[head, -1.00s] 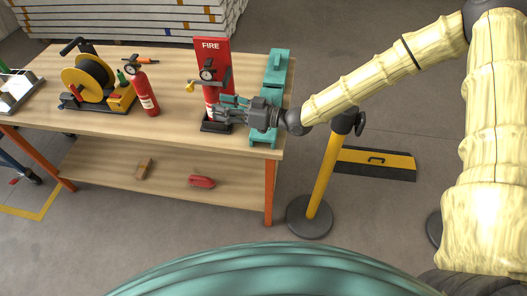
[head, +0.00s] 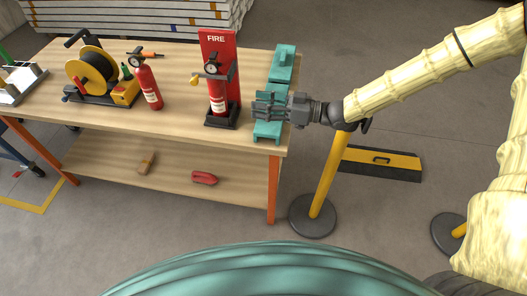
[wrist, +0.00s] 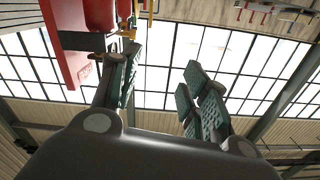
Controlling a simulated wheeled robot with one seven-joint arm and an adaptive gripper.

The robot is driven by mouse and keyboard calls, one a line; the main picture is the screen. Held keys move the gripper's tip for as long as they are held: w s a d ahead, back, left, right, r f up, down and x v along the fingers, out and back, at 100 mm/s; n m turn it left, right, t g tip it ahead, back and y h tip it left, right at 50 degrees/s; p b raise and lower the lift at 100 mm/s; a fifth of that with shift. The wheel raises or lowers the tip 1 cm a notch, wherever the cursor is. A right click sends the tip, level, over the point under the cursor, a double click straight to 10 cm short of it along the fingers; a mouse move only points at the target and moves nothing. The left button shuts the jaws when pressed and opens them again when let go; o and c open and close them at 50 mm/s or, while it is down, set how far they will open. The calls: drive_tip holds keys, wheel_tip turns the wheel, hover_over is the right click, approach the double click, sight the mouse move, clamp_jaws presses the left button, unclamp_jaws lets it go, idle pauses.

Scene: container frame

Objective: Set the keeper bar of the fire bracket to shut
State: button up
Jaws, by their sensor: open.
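The fire bracket (head: 218,45) is an upright red back panel marked FIRE with a black foot, near the right end of the workbench. A red extinguisher (head: 217,94) with a round gauge stands upright in it. A yellow piece (head: 195,80) sticks out left at the extinguisher's neck. The keeper bar is too small to make out clearly there, so I cannot tell its position. My gripper (head: 258,104) is open and empty, just right of the bracket, fingers pointing left, apart from it. In the wrist view the red panel (wrist: 65,45) is beyond the left finger.
Teal blocks (head: 284,65) stand on the bench's right end, behind and below my gripper. A second extinguisher (head: 147,82) and a hose reel (head: 90,75) stand to the left. A yellow post (head: 322,185) is on the floor beside the bench.

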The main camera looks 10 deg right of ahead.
drive_tip(key=s+f+m+h, duration=0.2)
drive_tip(key=s+f+m, duration=0.1)
drive_tip(key=f, duration=0.3)
drive_tip(key=s+f+m+t+h, duration=0.1)
drive_tip(key=s+f+m+h, duration=0.1)
drive_tip(key=f, duration=0.5)
drive_tip(key=shift+s+a+f+m+h, duration=0.35)
drive_tip(key=shift+s+m, duration=0.1)
drive_tip(key=shift+m, duration=0.15)
drive_tip(key=s+d+f+m+g+h, duration=0.1)
drive_tip(key=s+d+f+m+h, duration=0.15)
drive_tip(key=s+f, duration=0.4)
drive_tip(key=s+d+f+m+g+h, duration=0.1)
drive_tip(key=s+f+m+h, duration=0.15)
drive_tip(key=s+f, duration=0.45)
drive_tip(key=s+d+f+g+h, duration=0.2)
drive_tip(key=s+d+f+h, duration=0.1)
drive_tip(key=s+d, duration=0.3)
drive_tip(key=s+d+f+m+g+h, duration=0.1)
drive_tip(key=s+d+f+g+h, duration=0.1)
drive_tip(key=s, duration=0.9)
drive_tip(key=d+f+h, duration=0.1)
drive_tip(key=d+h, duration=0.1)
drive_tip(key=d, duration=0.1)
drive_tip(key=shift+d+f+g, duration=0.2)
drive_tip(key=shift+d+g, duration=0.1)
drive_tip(key=shift+d, duration=0.1)
drive_tip(key=shift+h, duration=0.25)
